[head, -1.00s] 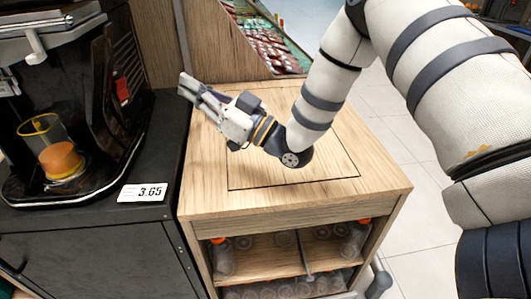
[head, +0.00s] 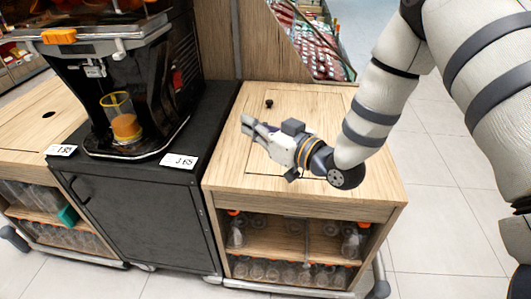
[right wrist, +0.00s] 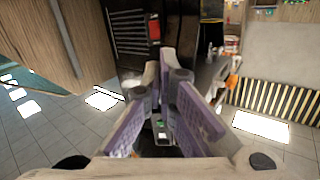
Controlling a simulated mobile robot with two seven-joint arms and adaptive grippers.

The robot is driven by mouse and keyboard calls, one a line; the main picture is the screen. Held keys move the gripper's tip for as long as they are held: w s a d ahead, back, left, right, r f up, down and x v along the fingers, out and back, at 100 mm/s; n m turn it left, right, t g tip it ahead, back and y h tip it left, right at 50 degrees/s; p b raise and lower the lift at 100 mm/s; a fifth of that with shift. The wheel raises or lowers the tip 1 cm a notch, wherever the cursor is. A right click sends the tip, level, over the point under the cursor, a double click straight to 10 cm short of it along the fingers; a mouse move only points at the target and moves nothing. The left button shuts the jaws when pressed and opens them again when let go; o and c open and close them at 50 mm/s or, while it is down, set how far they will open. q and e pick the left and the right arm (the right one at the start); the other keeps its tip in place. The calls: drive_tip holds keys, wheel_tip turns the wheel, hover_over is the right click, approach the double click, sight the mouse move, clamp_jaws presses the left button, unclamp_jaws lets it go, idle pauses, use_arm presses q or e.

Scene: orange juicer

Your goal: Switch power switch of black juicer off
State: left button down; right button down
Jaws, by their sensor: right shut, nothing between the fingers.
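The black juicer (head: 150,75) stands on a black cabinet at the left of the head view, with a glass of orange juice (head: 124,118) under its spout. Its right side panel faces my right arm. A small red power switch (head: 178,79) shows faintly on that panel, and it is clearer in the right wrist view (right wrist: 154,28), beside dark vent slots. Whether it is on or off is too small to tell. My right gripper (head: 245,122) is shut and empty over the wooden cabinet, right of the juicer and apart from it. My left gripper is not in view.
The wooden cabinet (head: 225,178) beside the juicer has an open shelf of bottles (head: 268,235) below. A wooden panel (head: 236,40) stands behind. Price cards (head: 180,161) lie on the black cabinet (head: 140,210). Tiled floor is free at the right.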

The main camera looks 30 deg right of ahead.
wheel_tip(320, 180, down, 6)
drive_tip(key=s+g, duration=0.2)
drive_tip(key=shift+s+a+r+m+h, duration=0.15)
drive_tip(key=shift+s+r+m+h, duration=0.1)
drive_tip(key=shift+s+m+h, duration=0.1)
drive_tip(key=s+f+m+g+h, duration=0.25)
drive_tip(key=s+f+g, duration=0.55)
drive_tip(key=s+f, duration=1)
drive_tip(key=s+f+g+h, duration=0.1)
drive_tip(key=s+g, duration=0.3)
drive_tip(key=s, duration=0.8)
drive_tip(key=s+d+f+g+h, duration=0.1)
drive_tip(key=s+g, duration=0.3)
drive_tip(key=s, duration=0.8)
drive_tip(key=shift+s+d+f+g+h, duration=0.15)
drive_tip(key=shift+s+f+g+h, duration=0.2)
drive_tip(key=shift+f, duration=0.45)
